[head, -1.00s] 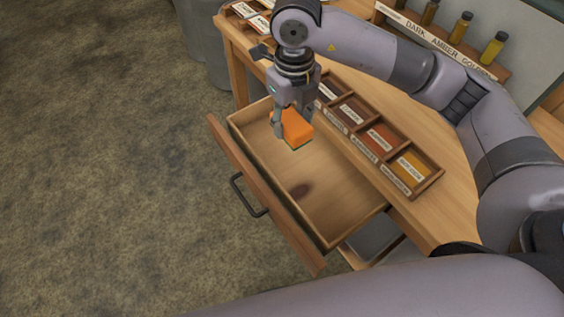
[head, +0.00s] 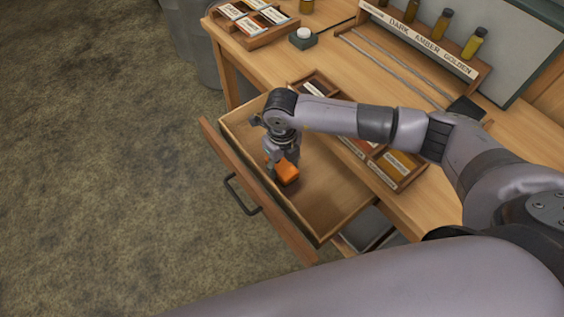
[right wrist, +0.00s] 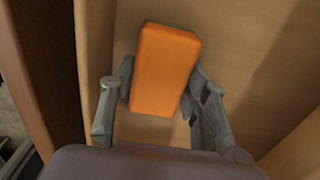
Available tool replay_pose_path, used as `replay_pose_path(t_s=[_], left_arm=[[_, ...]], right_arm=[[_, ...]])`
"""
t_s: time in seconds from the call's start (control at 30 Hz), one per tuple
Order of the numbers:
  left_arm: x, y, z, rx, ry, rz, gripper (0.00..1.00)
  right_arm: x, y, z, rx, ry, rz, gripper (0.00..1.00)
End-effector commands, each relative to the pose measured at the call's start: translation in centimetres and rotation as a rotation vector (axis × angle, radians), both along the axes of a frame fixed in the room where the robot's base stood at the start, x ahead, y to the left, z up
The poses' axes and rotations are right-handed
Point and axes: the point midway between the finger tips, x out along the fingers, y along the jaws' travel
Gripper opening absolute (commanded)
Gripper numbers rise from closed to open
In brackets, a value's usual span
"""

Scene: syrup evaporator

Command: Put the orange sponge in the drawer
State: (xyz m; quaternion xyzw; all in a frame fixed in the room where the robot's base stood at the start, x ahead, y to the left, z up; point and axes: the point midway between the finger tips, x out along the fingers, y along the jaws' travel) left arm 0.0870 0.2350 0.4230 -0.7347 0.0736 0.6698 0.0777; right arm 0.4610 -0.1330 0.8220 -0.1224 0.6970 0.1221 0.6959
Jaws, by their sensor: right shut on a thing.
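The orange sponge (head: 287,173) is between the fingers of my right gripper (head: 281,166), which is shut on it. In the right wrist view the sponge (right wrist: 165,70) stands out between both fingers (right wrist: 160,95), with the drawer's wooden floor behind it. The drawer (head: 330,200) is pulled open, and the gripper and sponge are down inside its walls, near the front panel. I cannot tell whether the sponge touches the drawer floor. My left gripper is not in view.
The drawer's front panel (head: 255,190) has a dark handle (head: 240,195). On the wooden table (head: 440,198) above stand a compartment tray (head: 405,181), a card tray (head: 252,28), a small dark box with a white top (head: 303,38) and a bottle rack (head: 425,40). My right arm crosses over the table.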

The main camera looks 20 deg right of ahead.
Motion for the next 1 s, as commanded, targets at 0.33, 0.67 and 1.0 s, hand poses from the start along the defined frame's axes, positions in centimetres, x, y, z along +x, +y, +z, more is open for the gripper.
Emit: replay_pose_path(t_s=[0.33, 0.67, 1.0], left_arm=[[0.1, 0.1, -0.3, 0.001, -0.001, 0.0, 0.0], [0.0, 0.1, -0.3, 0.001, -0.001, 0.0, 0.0], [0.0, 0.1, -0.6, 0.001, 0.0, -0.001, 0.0]], right_arm=[[0.0, 0.0, -0.5, 0.0, -0.001, 0.0, 0.15], [0.0, 0.0, -0.4, 0.001, -0.001, 0.0, 0.51], [0.1, 0.1, 1.7, 0.003, -0.004, 0.002, 0.51]])
